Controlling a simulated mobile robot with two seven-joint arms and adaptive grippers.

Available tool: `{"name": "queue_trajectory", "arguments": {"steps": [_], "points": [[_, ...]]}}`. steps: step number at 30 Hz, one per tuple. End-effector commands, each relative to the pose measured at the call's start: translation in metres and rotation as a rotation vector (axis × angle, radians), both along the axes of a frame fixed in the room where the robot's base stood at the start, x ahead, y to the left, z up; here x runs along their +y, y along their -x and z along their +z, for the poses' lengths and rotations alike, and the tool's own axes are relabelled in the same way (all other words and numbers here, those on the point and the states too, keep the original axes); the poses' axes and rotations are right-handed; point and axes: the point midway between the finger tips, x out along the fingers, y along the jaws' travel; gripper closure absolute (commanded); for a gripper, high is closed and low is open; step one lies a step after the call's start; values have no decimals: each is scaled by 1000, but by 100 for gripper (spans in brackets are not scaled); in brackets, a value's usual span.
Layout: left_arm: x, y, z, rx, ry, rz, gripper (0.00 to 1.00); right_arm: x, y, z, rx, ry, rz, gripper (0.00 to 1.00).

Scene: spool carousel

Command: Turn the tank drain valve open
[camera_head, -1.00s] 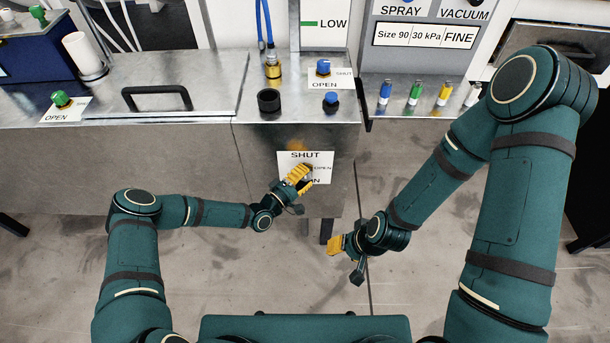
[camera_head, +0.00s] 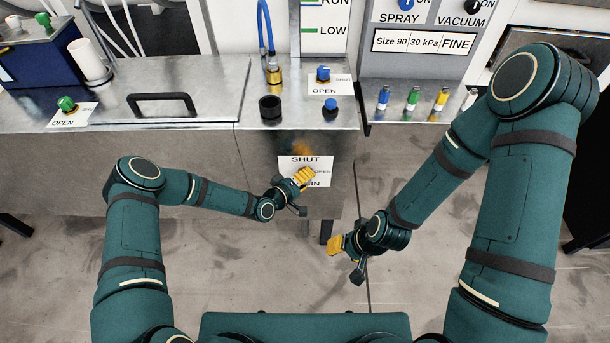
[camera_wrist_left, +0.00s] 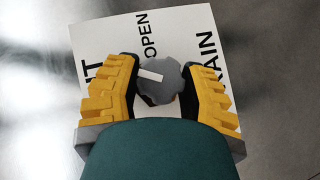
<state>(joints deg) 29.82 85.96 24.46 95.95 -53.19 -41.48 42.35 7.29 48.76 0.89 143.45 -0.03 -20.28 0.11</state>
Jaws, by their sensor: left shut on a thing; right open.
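The drain valve is a grey lobed knob (camera_wrist_left: 160,80) with a white pointer mark, seen in the left wrist view in front of a white label plate (camera_wrist_left: 90,38). The plate (camera_head: 291,165) is on the tank's front wall in the head view, with SHUT at its top and OPEN at its right. In the wrist view, the pointer mark lies toward the left side of the knob's face. My left gripper (camera_wrist_left: 163,88) is shut on the knob, one yellow finger on each side. In the head view the left gripper (camera_head: 303,177) hides the knob. My right gripper (camera_head: 335,245) is open and empty, lower right of the plate.
The steel tank top (camera_head: 215,80) carries a black handle (camera_head: 162,98), a black socket (camera_head: 270,106) and blue knobs (camera_head: 331,105). Several coloured plugs (camera_head: 413,98) stand on a shelf at the right. The floor below the tank is clear.

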Motion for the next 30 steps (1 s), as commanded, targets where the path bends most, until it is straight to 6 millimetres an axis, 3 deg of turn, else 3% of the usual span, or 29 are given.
{"name": "queue_trajectory", "arguments": {"steps": [3, 15, 30], "points": [[-2, 1, 6, 0, -113, -5, 93, 0, 2, 17, 6, -1, 1, 53], [-4, 1, 5, -4, -494, -7, 93, 0, 2, 53, 5, 0, -5, 53], [-4, 0, 2, -6, -911, -4, 93, -1, -5, 69, -9, 3, -17, 53]]}}
